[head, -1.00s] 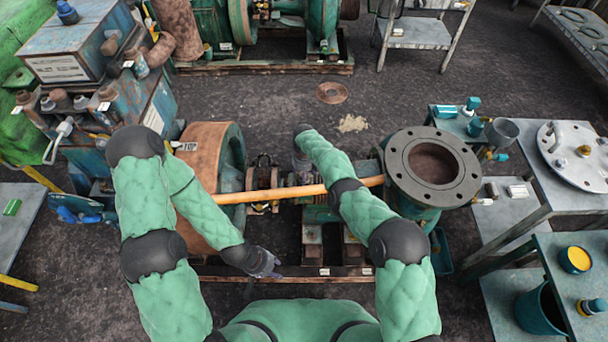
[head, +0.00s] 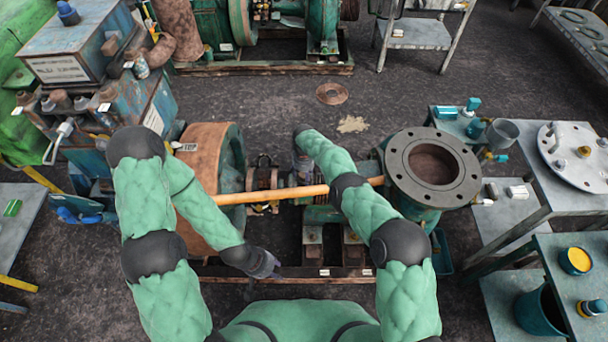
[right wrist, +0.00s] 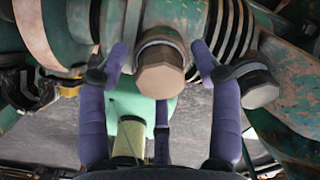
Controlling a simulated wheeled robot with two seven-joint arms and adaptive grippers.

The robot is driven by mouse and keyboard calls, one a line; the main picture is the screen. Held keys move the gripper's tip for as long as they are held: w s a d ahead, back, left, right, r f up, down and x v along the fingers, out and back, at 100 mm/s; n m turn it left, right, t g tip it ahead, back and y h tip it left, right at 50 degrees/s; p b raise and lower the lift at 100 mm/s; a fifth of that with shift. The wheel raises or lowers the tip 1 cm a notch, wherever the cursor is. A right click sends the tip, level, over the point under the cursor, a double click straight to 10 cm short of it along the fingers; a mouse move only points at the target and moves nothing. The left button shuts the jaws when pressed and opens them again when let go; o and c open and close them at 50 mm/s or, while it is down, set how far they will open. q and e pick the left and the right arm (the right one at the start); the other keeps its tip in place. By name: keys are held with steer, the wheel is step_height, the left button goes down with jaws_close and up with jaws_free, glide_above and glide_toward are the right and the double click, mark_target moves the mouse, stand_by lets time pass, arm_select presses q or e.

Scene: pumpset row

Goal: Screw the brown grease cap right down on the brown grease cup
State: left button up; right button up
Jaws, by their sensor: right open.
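In the right wrist view, a brown six-sided grease cap (right wrist: 160,78) sits on a round grey collar, which I take to be the grease cup (right wrist: 159,40), at the green pump housing. How far the cap is screwed on cannot be told. My right gripper (right wrist: 161,62) is open, with purple fingers on both sides of the cap and visible gaps between. In the head view the right hand is mostly hidden behind its own forearm. My left gripper (head: 268,268) hangs low over the front of the pump base, empty as far as I see; its finger opening is unclear.
A second, greyer hex cap (right wrist: 258,86) stands close beside the right finger. Ribbed housing (right wrist: 232,35) is right behind. In the head view a long wooden handle (head: 265,196) crosses the pumpset between the brown wheel (head: 212,150) and the large flange (head: 432,168).

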steer(key=shift+n, duration=0.5)
steer(key=n, duration=0.3)
steer(key=shift+n, duration=0.3)
steer(key=n, duration=0.3)
steer(key=shift+n, duration=0.4)
steer(key=c, duration=1.2)
steer(key=shift+o, duration=0.2)
steer(key=shift+c, duration=0.6)
